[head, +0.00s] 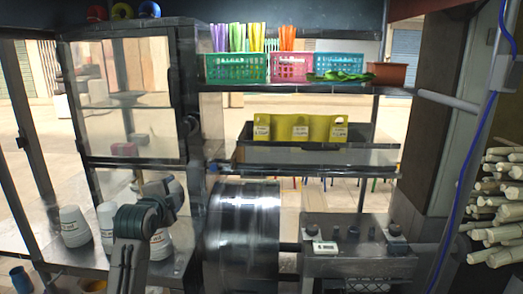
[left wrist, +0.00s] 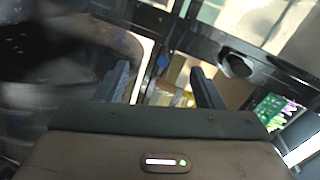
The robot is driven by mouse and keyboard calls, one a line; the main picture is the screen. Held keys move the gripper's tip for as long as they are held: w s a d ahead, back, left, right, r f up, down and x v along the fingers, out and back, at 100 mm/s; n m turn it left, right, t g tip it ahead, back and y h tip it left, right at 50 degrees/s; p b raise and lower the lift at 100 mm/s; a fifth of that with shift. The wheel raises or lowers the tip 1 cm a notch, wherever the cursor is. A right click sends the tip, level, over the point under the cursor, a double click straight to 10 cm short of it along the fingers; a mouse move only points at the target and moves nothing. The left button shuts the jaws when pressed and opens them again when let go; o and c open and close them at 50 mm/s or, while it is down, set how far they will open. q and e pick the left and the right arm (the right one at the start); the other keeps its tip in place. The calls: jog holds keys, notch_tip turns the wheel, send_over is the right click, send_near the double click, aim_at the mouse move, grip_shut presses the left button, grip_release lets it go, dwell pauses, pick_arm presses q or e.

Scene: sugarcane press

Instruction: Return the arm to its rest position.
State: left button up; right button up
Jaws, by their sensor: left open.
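My left arm (head: 130,240) rises from the bottom left of the head view, in front of the metal shelf with white containers. Its gripper end is hard to make out there. In the left wrist view my left gripper (left wrist: 162,85) has its two dark blue fingers apart, with nothing between them. A dark frame and some yellowish items show beyond the fingers. My right arm and gripper are not in view.
White containers (head: 75,226) stand close around my left arm. A glass-fronted cabinet (head: 125,95) is behind it, and a shiny metal drum (head: 241,235) is to its right. A control box (head: 358,262) and stacked cane (head: 500,200) are farther right.

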pick_arm(q)
jog(key=s+f+n+g, duration=0.7)
jog(key=s+f+n, duration=0.1)
jog(key=s+f, duration=1.65)
jog(key=s+a+f+n+g+y, duration=0.1)
jog(key=s+f+n+g, duration=0.3)
jog(key=s, duration=0.8)
jog(key=s+f+n+g, duration=0.1)
jog(key=s+f+n, duration=0.3)
jog(key=s, duration=0.7)
notch_tip(320, 180, down, 33)
jog(key=a+m+g, duration=0.1)
jog(key=a, duration=0.2)
jog(key=s+a+f+g, duration=0.1)
jog(key=s+f, duration=1.6)
jog(key=s, duration=0.1)
jog(key=shift+s+f, duration=0.15)
jog(key=shift+f, duration=0.15)
